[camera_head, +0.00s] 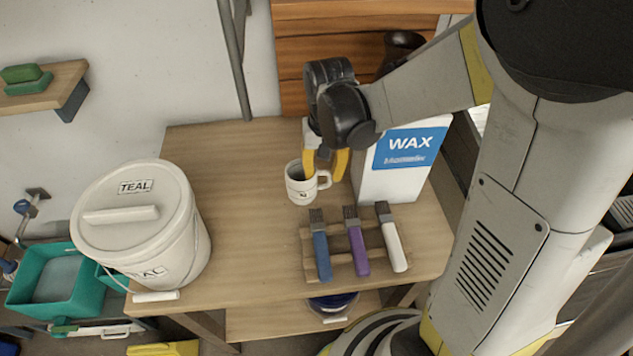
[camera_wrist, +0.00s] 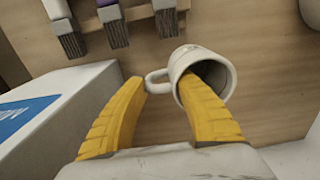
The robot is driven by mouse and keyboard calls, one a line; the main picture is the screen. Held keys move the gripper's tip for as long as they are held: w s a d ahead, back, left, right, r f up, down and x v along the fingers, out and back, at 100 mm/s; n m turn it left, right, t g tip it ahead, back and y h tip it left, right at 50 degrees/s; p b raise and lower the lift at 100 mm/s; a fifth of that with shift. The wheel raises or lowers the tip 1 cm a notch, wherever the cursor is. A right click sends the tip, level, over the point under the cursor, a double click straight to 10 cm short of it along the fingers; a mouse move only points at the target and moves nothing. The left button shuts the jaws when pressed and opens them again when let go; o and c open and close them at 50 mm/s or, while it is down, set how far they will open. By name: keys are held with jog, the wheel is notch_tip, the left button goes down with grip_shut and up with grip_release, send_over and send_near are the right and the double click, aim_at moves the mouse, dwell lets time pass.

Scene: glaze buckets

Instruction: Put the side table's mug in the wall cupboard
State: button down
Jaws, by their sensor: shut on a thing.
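A white mug (camera_head: 299,188) is at the middle of the wooden side table (camera_head: 235,160), its handle to the right. I cannot tell whether its base touches the table top. My gripper (camera_head: 325,166) reaches down over it with yellow fingers. In the wrist view, the mug (camera_wrist: 181,62) appears tilted, one finger of my gripper (camera_wrist: 163,88) goes into its mouth and the other is outside by the handle. The gripper is shut on the mug's wall at the handle side. I cannot make out a wall cupboard for certain.
A white WAX box (camera_head: 395,185) stands close right of the mug. Brushes on a wooden rack (camera_head: 308,245) lie in front. A big TEAL bucket (camera_head: 150,225) stands at left. A dark jar (camera_head: 402,45) and wood boards (camera_head: 300,60) are behind. A small shelf (camera_head: 50,90) is at far left.

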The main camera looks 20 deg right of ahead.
aim_at(323, 185)
jog(key=shift+f+b, duration=0.65)
jog(key=shift+f, duration=1.45)
jog(key=shift+f, duration=0.1)
jog(key=c, duration=1)
grip_release()
